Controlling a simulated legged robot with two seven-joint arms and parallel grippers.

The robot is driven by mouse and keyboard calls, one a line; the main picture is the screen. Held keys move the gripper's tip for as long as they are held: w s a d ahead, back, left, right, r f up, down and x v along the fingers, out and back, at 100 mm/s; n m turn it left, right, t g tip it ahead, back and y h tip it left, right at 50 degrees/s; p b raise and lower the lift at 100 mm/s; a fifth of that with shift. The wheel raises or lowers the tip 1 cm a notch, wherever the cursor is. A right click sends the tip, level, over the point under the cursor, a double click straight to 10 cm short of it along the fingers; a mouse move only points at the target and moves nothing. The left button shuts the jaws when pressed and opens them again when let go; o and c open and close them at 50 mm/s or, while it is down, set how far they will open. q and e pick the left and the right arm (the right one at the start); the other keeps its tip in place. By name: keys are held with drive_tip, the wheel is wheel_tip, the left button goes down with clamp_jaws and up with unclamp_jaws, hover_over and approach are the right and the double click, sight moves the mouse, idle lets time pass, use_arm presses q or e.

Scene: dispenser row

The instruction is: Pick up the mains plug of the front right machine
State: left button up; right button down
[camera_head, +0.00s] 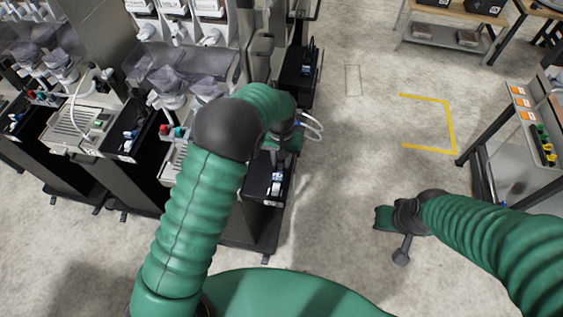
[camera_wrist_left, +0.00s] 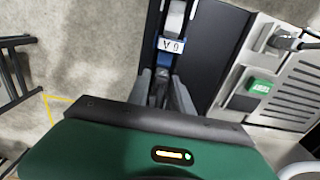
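The front right machine shows in the head view, partly hidden behind my left arm. Its black side tray (camera_head: 268,205) holds small blue, white and grey parts (camera_head: 277,180). My left gripper (camera_head: 279,152) is over this tray. In the left wrist view, my left gripper's two fingers (camera_wrist_left: 164,88) stand apart, pointing into the black tray. A dark piece, possibly the mains plug, shows between them, but its shape is unclear. Just beyond lies a blue and grey part with a white label (camera_wrist_left: 171,45).
Another black tray (camera_head: 299,75) stands behind. More machines line the left side. The machine's grey drip grille (camera_wrist_left: 297,90) and a green block (camera_wrist_left: 259,87) lie right of the tray. A trolley (camera_head: 520,125) stands at the right. The middle floor is clear, with yellow tape (camera_head: 450,125).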

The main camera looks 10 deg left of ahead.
use_arm(q)
drive_tip(key=shift+a, duration=0.1)
clamp_jaws()
wheel_tip(320, 180, up, 10)
drive_tip(key=shift+b, duration=0.8)
drive_tip(key=shift+r+p, duration=1.05)
